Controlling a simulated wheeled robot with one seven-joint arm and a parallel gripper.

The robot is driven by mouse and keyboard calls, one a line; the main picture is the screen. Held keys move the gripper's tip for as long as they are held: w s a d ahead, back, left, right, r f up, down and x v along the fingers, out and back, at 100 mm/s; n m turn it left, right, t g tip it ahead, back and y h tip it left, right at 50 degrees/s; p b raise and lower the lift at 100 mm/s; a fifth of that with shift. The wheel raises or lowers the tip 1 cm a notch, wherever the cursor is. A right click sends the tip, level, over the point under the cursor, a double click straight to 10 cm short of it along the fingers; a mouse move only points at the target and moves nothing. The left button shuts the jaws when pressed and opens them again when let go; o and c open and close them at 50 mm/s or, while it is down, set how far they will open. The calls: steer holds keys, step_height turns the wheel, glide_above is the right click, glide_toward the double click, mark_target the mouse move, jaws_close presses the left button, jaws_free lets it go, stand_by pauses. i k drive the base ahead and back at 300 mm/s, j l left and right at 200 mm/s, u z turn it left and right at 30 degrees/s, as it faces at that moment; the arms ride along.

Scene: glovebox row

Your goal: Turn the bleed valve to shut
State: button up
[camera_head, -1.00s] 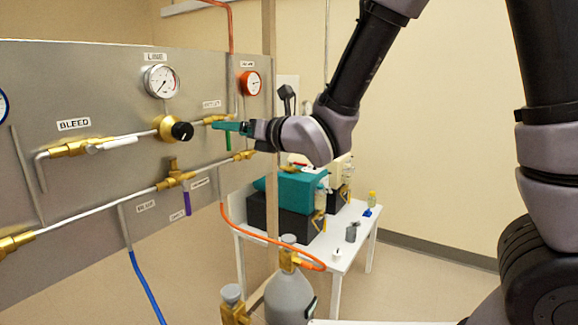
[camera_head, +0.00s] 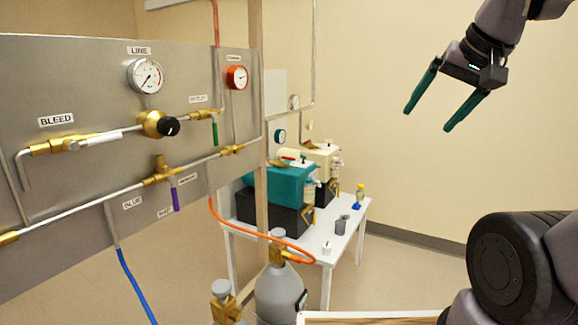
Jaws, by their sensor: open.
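The bleed valve (camera_head: 62,145) is a brass body at the left of the grey panel, under the label BLEED. Its white lever (camera_head: 97,138) lies roughly along the pipe, pointing right and slightly up. My gripper (camera_head: 428,110) is at the upper right, in front of the bare wall. Its two teal fingers are spread apart with nothing between them. It is well away from the panel and touches nothing.
The panel (camera_head: 85,75) also carries a line gauge (camera_head: 145,75), a black regulator knob (camera_head: 169,126), and green and purple levers. A wooden post (camera_head: 258,180) stands at its right edge. Grey cylinders (camera_head: 280,292) stand below. A white table (camera_head: 325,245) holds teal and cream machines.

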mark_target(73, 146)
steer(key=u, duration=1.4)
